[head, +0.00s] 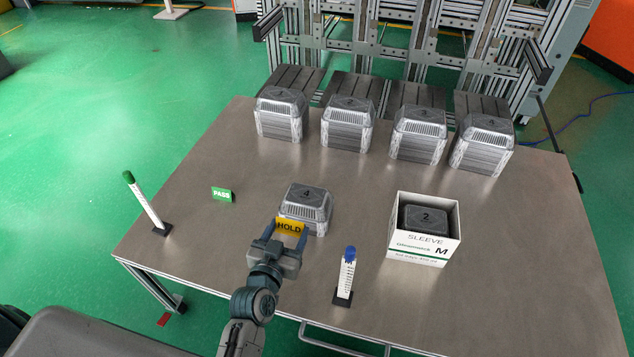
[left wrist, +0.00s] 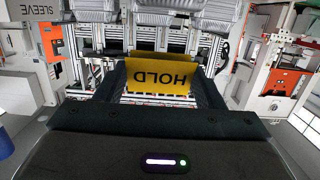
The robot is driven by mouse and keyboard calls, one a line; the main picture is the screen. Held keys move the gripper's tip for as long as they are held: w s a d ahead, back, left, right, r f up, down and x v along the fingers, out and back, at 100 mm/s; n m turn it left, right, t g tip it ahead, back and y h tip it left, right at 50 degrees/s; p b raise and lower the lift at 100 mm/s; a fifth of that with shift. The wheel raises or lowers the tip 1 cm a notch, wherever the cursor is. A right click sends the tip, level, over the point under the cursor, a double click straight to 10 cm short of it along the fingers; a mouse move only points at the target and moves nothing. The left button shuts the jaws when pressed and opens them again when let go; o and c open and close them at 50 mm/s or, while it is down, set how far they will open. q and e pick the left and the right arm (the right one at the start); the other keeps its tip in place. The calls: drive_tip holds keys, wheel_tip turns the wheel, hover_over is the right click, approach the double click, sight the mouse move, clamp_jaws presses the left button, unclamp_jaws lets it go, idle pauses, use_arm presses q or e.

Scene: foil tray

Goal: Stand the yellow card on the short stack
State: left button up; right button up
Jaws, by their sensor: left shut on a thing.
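The yellow card (head: 289,227) reads HOLD and is held upright between the fingers of my left gripper (head: 287,232). It also shows in the left wrist view (left wrist: 162,75), with its text upside down there. A short stack of foil trays (head: 305,204), with a lid marked 4, stands on the table right behind the card. The card overlaps the near side of this stack in the head view. I cannot tell whether they touch. My right gripper is in neither view.
A white SLEEVE box (head: 424,252) holds a tray marked 2. A blue-topped post (head: 346,280) stands right of my left gripper. A green-topped post (head: 148,205) and green PASS card (head: 222,195) are at left. Several taller stacks (head: 346,126) line the back.

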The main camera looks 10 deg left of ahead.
use_arm(q)
drive_tip(key=w+p, duration=0.1)
drive_tip(key=w, duration=0.3)
drive_tip(key=shift+w+a+r, duration=0.1)
drive_tip(key=shift+w+a, duration=0.05)
drive_tip(key=shift+w, duration=0.1)
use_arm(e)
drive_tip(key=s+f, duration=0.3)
use_arm(q)
drive_tip(key=b, duration=0.2)
hover_over(304, 201)
drive_tip(key=shift+s+f, duration=0.1)
drive_tip(key=shift+f, duration=0.75)
wheel_tip(304, 201, down, 3)
drive_tip(key=b, duration=0.4)
drive_tip(key=shift+f, duration=0.15)
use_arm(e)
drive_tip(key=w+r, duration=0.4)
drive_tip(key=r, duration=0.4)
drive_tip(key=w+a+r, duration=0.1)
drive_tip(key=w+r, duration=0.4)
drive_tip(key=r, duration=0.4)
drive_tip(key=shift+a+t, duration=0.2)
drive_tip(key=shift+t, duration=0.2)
use_arm(q)
drive_tip(key=shift+f, duration=0.1)
drive_tip(key=o, duration=0.9)
drive_tip(key=shift+o, duration=0.2)
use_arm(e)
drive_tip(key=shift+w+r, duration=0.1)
